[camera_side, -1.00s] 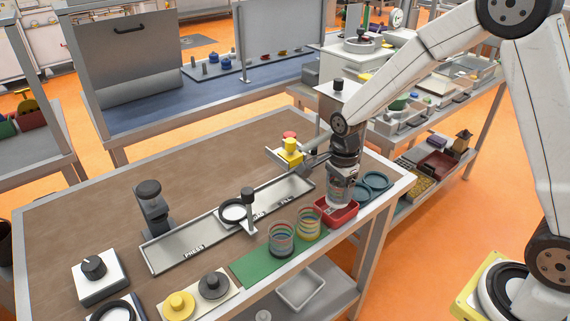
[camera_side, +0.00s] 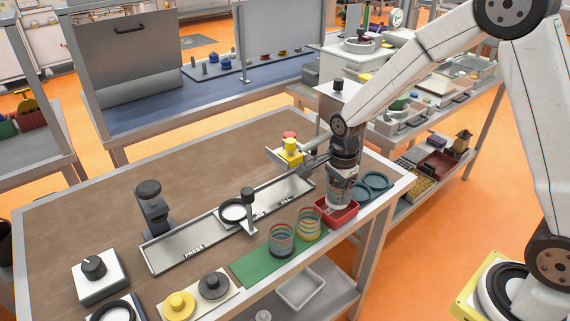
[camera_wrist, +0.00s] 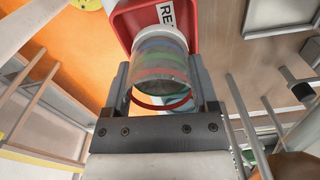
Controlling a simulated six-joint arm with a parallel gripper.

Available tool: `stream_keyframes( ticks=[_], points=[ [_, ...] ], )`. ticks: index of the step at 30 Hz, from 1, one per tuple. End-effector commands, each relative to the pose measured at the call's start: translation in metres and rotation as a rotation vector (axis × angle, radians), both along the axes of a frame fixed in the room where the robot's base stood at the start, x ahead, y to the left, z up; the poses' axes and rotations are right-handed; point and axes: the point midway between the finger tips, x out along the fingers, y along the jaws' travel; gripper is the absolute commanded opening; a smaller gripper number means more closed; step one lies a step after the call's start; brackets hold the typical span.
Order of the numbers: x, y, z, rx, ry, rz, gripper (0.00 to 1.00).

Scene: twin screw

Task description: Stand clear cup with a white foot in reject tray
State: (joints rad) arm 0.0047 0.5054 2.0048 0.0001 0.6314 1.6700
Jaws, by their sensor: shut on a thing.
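The clear cup (camera_wrist: 160,68) has coloured bands and a pale foot, and sits between the two fingers of my gripper (camera_wrist: 163,88) in the wrist view. My gripper is shut on it. In the side view the cup (camera_side: 338,190) is below my gripper (camera_side: 342,172), over the red reject tray (camera_side: 337,213). Its lower end is at the tray; I cannot tell whether it touches the tray floor. The tray also shows in the wrist view (camera_wrist: 124,22), with a white label partly hidden by the cup.
Two banded clear cups (camera_side: 282,239) (camera_side: 309,223) stand on a green mat (camera_side: 251,267) left of the tray. Dark teal rings (camera_side: 375,182) lie to its right. A long metal tray (camera_side: 190,243) with a ring stand lies further left. The brown tabletop behind is mostly clear.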

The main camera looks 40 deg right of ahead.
Motion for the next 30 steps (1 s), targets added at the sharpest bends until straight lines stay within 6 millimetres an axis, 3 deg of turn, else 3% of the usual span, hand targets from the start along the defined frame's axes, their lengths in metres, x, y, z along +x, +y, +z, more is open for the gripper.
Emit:
stream_keyframes(
  ticks=[30],
  points=[
    [-0.0001, 0.0000, -0.0067, 0.000, 0.000, 0.000, 0.16]
  ],
)
